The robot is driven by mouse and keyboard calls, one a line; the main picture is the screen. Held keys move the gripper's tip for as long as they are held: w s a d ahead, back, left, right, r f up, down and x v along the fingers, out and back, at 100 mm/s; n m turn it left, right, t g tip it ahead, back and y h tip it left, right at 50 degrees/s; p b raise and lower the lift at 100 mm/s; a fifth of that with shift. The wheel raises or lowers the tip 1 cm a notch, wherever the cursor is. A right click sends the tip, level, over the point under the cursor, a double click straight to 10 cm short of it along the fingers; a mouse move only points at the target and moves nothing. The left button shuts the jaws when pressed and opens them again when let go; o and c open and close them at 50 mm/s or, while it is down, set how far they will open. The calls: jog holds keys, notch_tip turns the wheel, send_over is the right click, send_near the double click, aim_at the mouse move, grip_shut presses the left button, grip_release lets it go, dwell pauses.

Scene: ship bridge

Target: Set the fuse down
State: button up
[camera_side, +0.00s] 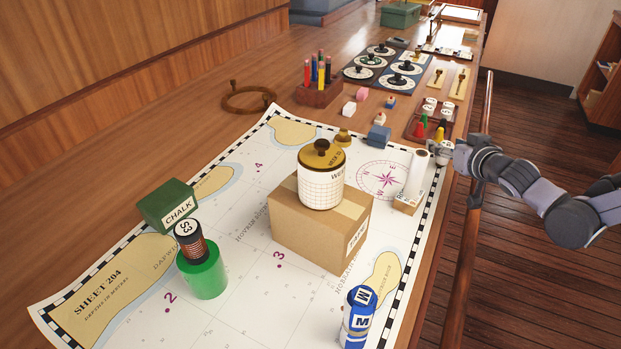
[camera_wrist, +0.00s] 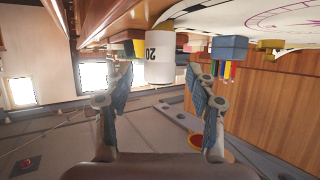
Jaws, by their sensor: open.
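The fuse, a white cylinder marked 20 (camera_wrist: 160,66), shows in the upside-down wrist view between my fingers, with a tan end toward the table side. I see a gap between it and each finger. My gripper (camera_wrist: 161,82) is open around it. In the side view my gripper (camera_side: 450,149) is at the table's right edge, just below the dark red tray, and largely covers the fuse (camera_side: 442,157). Whether the fuse's lower end rests on the surface is hard to see.
A white roll (camera_side: 416,172) on a cardboard block stands close left of my gripper. The dark red tray (camera_side: 412,127) holds pawns and white discs. A blue block (camera_side: 378,136) is farther left. A lidded jar (camera_side: 321,182) tops a carton (camera_side: 300,235). A rail runs along the table edge.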

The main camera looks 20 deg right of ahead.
jog(key=shift+w+f, duration=0.2)
jog(key=shift+w, duration=0.2)
grip_shut()
jog(key=shift+r, duration=0.1)
